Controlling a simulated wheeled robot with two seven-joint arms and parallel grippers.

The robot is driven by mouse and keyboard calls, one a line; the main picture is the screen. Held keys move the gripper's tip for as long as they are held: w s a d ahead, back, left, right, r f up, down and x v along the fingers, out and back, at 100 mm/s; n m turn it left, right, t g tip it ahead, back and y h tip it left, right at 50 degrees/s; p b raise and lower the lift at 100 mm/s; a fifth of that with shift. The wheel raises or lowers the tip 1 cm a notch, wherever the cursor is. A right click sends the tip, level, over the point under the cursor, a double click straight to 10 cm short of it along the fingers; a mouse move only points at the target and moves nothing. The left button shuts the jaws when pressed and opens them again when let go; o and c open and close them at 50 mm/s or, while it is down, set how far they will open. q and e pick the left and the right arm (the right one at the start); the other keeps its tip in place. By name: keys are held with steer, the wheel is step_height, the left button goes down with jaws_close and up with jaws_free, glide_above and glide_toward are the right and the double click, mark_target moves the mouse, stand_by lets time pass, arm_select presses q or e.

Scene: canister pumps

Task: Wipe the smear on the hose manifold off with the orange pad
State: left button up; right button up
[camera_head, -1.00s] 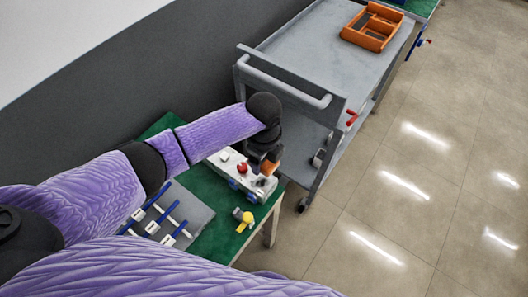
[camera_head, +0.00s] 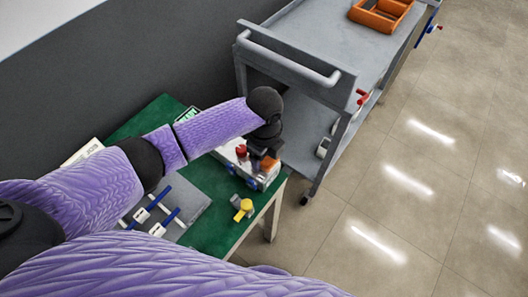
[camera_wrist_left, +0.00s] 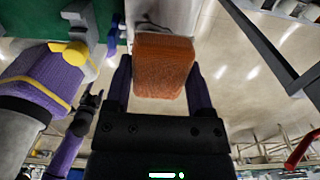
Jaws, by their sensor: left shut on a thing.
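My left gripper (camera_head: 262,152) is shut on the orange pad (camera_wrist_left: 163,66), which shows as a block between its fingers in the left wrist view. In the head view the pad (camera_head: 269,163) is low at the right end of the white hose manifold (camera_head: 229,153); whether it touches is unclear. The manifold lies on the green table, with a red knob on top and blue fittings along its front. I cannot make out the smear; gripper and pad cover part of that end. A small black claw (camera_wrist_left: 86,108) at left in the wrist view seems to be my right gripper; its opening is unclear.
The green table (camera_head: 213,226) also holds a yellow valve (camera_head: 242,208) near its front edge and a grey plate with blue-handled clamps (camera_head: 163,210). A grey cart (camera_head: 322,40) with an orange tray (camera_head: 380,14) stands close behind. The tiled floor at right is clear.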

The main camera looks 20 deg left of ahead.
arm_select(q)
steer(key=shift+f+b, duration=0.85)
steer(key=shift+f, duration=0.7)
steer(key=shift+s+d+r+p, duration=0.15)
steer(key=shift+d+r+p, duration=0.05)
steer(key=shift+d+p, duration=0.2)
steer(key=shift+s+d, duration=0.1)
steer(key=shift+d, duration=0.2)
steer(key=shift+a, duration=0.1)
steer(key=shift+w+a+f, duration=0.1)
steer(key=shift+w+a, duration=0.1)
steer(key=shift+a, duration=0.35)
steer(key=shift+w+a+f, duration=0.1)
steer(key=shift+w+a, duration=0.1)
steer(key=shift+a, duration=0.3)
steer(key=shift+d, duration=0.15)
